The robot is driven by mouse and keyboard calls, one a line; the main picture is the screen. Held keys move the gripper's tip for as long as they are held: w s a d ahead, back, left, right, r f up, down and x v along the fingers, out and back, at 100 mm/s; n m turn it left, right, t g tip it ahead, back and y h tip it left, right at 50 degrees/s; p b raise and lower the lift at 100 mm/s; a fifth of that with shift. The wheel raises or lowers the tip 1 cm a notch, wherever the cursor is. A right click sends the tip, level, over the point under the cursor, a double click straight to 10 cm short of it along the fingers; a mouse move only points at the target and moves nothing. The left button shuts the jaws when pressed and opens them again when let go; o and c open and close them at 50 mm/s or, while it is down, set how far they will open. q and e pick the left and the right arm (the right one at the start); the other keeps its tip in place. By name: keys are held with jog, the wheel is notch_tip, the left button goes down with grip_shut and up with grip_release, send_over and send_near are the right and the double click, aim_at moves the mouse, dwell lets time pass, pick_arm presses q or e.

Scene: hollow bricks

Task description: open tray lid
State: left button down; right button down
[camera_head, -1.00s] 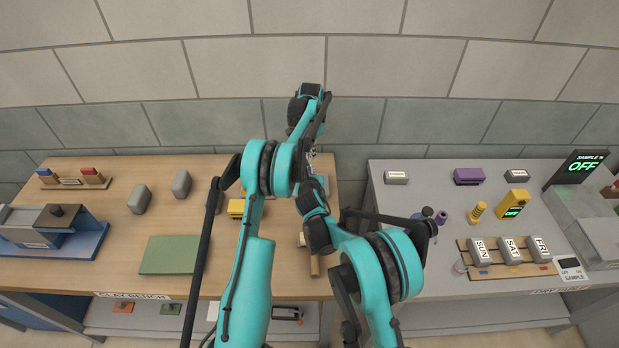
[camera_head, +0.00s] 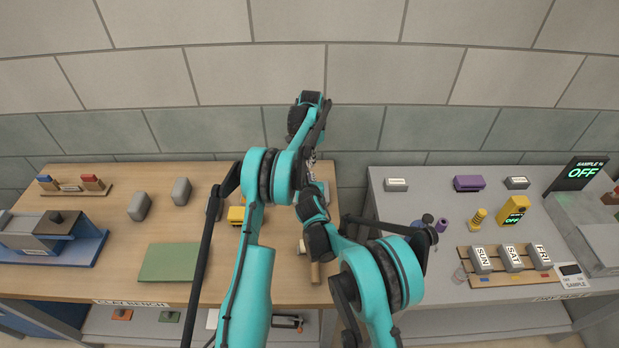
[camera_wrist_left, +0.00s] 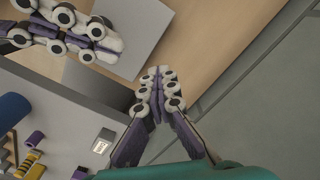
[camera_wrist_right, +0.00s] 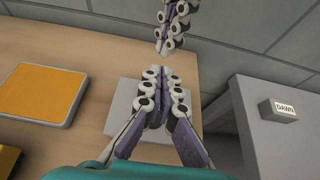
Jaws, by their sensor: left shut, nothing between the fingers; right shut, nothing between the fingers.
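A flat grey plate lies on the wooden bench near its right edge. It may be the tray lid, but I cannot tell for sure. It shows in the right wrist view (camera_wrist_right: 121,97) and the left wrist view (camera_wrist_left: 118,38), and a strip of it shows in the head view (camera_head: 325,188). My right gripper (camera_wrist_right: 162,76) is shut and empty over or beside the plate; contact cannot be told. My left gripper (camera_wrist_left: 156,76) is shut and empty near the plate, close to the right gripper. In the head view my arms hide most of both grippers.
An orange pad (camera_wrist_right: 40,92) and a yellow block (camera_head: 236,215) lie left of the plate. A gap parts the wooden bench from the grey bench (camera_head: 440,260), which bears a DAWN block (camera_wrist_right: 285,107) and a rack of lettered bricks (camera_head: 512,257). A wall stands behind.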

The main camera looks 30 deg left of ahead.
pick_arm(q)
jog(key=c, duration=2.3)
grip_release()
jog(key=o, duration=1)
pick_arm(e)
jog(key=shift+s+r, duration=0.1)
jog(key=shift+s, duration=0.1)
pick_arm(q)
notch_tip(320, 180, up, 12)
pick_arm(e)
jog(key=v, duration=1.1)
jog(key=shift+s+d, duration=0.2)
jog(key=shift+d, duration=0.05)
